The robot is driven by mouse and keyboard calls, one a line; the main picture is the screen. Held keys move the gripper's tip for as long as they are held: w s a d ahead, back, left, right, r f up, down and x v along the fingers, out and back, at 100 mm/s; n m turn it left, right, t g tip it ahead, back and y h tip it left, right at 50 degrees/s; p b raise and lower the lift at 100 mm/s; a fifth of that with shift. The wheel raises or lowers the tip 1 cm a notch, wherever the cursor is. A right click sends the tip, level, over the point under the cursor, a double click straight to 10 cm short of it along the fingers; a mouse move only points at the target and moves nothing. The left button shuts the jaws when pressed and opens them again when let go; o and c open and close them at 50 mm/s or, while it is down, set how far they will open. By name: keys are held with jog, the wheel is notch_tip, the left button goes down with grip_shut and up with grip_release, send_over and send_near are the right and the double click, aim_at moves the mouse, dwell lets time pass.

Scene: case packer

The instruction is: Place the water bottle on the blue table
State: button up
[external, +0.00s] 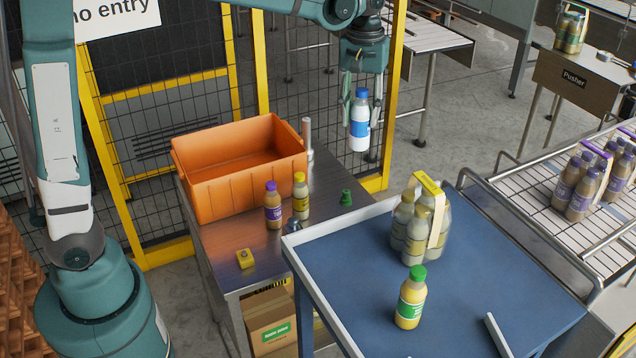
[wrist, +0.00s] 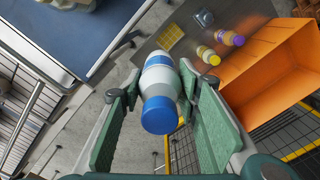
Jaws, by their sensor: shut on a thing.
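The water bottle (external: 360,122) is white with a blue cap and a blue label. It hangs upright in the air behind the metal table, between the fingers of my gripper (external: 361,98). In the wrist view the bottle (wrist: 160,92) sits between the two green finger pads of my gripper (wrist: 155,105), cap toward the camera. The blue table (external: 480,290) is at the front right, lower than the bottle. In the wrist view a corner of the blue table (wrist: 75,35) shows at the upper left.
On the blue table stand a bottle pack with a yellow handle (external: 428,215) and a green-capped bottle (external: 410,300). The metal table (external: 225,240) holds an orange crate (external: 240,190), a purple-capped bottle (external: 273,207) and a yellow-capped bottle (external: 300,197). The blue table's middle right is clear.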

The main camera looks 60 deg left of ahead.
jog(key=s+d+m, duration=0.4)
jog(key=s+d, duration=0.4)
jog(key=d, duration=0.4)
jog(key=s+d+m, duration=0.5)
jog(key=s+d, duration=0.4)
jog(key=d, duration=0.4)
jog(key=f, duration=0.5)
jog(key=shift+w+a+f, duration=0.15)
jog(key=shift+w+f, duration=0.1)
jog(key=shift+f, duration=0.15)
jog(key=shift+f, duration=0.1)
jog(key=shift+f, duration=2.85)
jog(key=shift+f+p, duration=0.4)
jog(key=shift+f, duration=1.65)
jog(key=shift+f, duration=0.1)
